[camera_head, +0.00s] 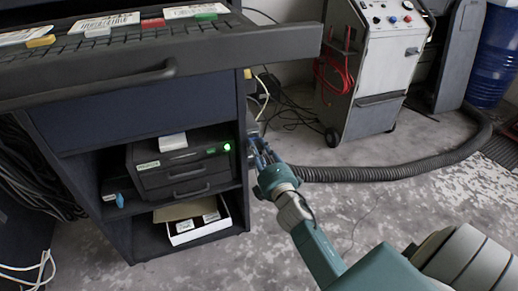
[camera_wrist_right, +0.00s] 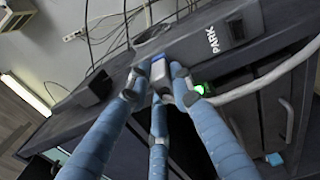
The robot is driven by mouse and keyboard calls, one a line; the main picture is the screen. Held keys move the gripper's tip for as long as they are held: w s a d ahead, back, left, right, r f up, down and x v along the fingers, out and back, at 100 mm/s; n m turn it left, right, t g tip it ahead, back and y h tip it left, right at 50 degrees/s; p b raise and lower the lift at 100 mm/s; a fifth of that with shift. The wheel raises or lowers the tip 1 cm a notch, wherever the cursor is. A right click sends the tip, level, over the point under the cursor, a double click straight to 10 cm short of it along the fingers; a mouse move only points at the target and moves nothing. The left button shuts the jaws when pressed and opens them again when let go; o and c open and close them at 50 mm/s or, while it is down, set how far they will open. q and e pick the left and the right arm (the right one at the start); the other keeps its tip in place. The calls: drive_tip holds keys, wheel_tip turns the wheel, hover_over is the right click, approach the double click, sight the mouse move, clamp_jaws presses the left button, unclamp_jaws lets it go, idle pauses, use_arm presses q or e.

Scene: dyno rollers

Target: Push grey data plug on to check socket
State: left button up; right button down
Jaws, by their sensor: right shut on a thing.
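My right gripper (camera_head: 259,147) is at the right side of the dark cabinet in the head view, with its fingers pointing at that side. In the right wrist view its blue fingers (camera_wrist_right: 158,88) are shut on a small light grey plug (camera_wrist_right: 159,69). A pale cable (camera_wrist_right: 262,80) runs off to the right from near the plug. I cannot make out the check socket. My left gripper is not in view.
The dark cabinet (camera_head: 140,118) has a keyboard shelf above, a drawer unit (camera_head: 185,172) with a green light and an open white box (camera_head: 192,221) below. A wheeled machine (camera_head: 375,60) stands behind, with a black hose (camera_head: 390,172) across the floor. Loose cables hang behind the gripper.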

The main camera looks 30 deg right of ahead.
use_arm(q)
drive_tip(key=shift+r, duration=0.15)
use_arm(e)
drive_tip(key=shift+w+d, duration=0.1)
drive_tip(key=shift+w, duration=0.15)
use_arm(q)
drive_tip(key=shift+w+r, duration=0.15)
use_arm(e)
drive_tip(key=c, duration=1.5)
unclamp_jaws()
drive_tip(key=shift+o, duration=0.2)
